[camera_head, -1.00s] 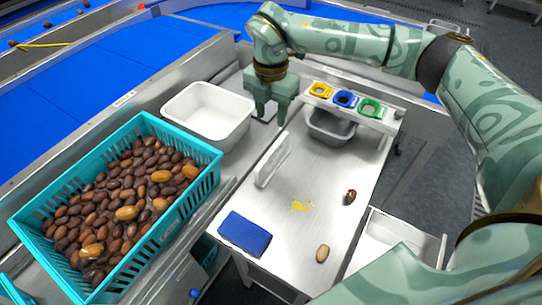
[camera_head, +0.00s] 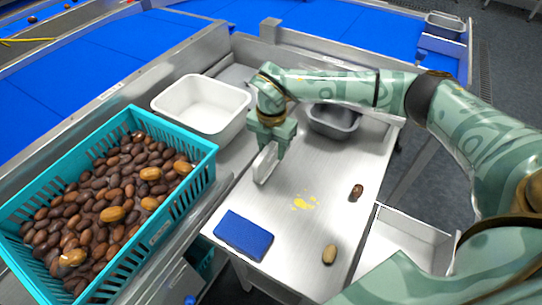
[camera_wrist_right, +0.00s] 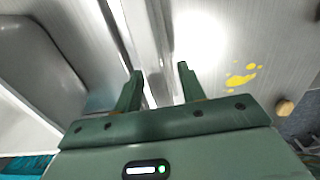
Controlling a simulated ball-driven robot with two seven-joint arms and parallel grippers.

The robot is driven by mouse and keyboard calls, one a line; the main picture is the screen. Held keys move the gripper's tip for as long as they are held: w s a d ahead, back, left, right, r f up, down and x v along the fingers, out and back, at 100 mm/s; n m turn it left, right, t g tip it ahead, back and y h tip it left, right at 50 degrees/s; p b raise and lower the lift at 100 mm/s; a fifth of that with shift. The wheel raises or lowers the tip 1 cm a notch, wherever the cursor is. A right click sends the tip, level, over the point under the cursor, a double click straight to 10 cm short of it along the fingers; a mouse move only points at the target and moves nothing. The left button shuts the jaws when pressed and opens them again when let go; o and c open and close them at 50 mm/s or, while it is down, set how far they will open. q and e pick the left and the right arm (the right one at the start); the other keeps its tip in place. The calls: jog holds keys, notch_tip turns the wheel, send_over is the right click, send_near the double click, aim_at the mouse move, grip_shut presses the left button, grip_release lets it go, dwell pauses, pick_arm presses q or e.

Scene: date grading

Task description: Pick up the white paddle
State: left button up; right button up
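The white paddle (camera_head: 264,168) stands on its long edge on the steel worktop, a pale upright plate. My right gripper (camera_head: 274,143) is right at its far end in the head view and hides part of it. In the right wrist view, the two fingers of my right gripper (camera_wrist_right: 160,72) are apart, with the pale strip of the paddle (camera_wrist_right: 142,38) running up between them. Whether the fingers touch it cannot be told. My left gripper is not in view.
A teal crate (camera_head: 180,212) of brown dates stands at left, with a white tub (camera_head: 238,122) behind it. A grey bin (camera_head: 335,130), blue cloth (camera_head: 243,234), yellow stain (camera_head: 304,203) and two loose dates (camera_head: 356,191) (camera_head: 329,254) are on or by the worktop.

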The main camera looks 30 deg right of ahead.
jog(key=shift+f, duration=0.4)
jog(key=shift+r, duration=0.2)
jog(key=shift+c, duration=0.3)
grip_shut()
jog(key=shift+r, duration=0.1)
